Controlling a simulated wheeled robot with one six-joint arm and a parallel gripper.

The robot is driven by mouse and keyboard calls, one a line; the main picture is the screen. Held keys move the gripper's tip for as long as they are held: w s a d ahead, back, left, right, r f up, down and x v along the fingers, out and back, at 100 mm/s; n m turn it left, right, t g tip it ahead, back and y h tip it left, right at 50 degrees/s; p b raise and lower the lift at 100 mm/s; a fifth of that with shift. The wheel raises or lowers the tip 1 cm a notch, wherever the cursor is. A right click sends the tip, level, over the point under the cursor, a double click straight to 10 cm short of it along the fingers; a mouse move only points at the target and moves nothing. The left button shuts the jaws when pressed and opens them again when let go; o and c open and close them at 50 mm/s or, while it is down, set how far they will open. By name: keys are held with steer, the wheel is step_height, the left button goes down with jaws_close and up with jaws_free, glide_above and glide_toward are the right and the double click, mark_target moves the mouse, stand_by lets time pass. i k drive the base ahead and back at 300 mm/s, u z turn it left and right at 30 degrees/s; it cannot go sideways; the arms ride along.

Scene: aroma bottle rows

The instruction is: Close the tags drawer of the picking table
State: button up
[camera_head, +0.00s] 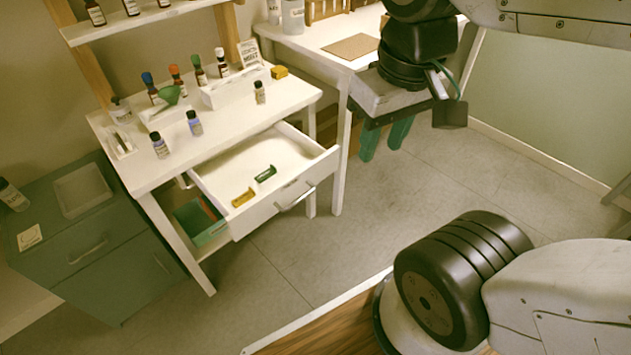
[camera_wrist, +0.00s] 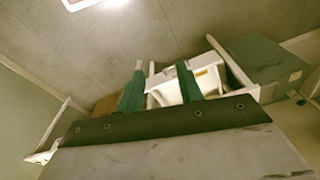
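The white picking table (camera_head: 235,128) stands at the left in the head view. Its tags drawer (camera_head: 285,206) is pulled out, showing its pale inside. A green tag clip (camera_head: 266,173) and a yellow tag clip (camera_head: 243,197) lie in it. The drawer has a metal bar handle (camera_head: 296,197) on its front. My gripper (camera_head: 385,140), with green fingers, hangs to the right of the drawer, apart from it. Its fingers are spread with nothing between them. In the wrist view my gripper (camera_wrist: 158,75) also shows open, with white furniture beyond the fingertips.
Small bottles, a green funnel (camera_head: 170,95) and white trays stand on the tabletop. A dark green cabinet (camera_head: 90,250) is at the left. A green box (camera_head: 200,222) sits below the drawer. A white desk (camera_head: 340,35) stands behind. Grey floor (camera_head: 400,195) is clear in front of the drawer.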

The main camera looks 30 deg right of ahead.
mark_target(301, 163)
steer(key=i, duration=0.95)
steer(key=k, duration=1)
steer(key=u, duration=1.65)
steer(key=i, duration=1.25)
steer(key=z, duration=1.9)
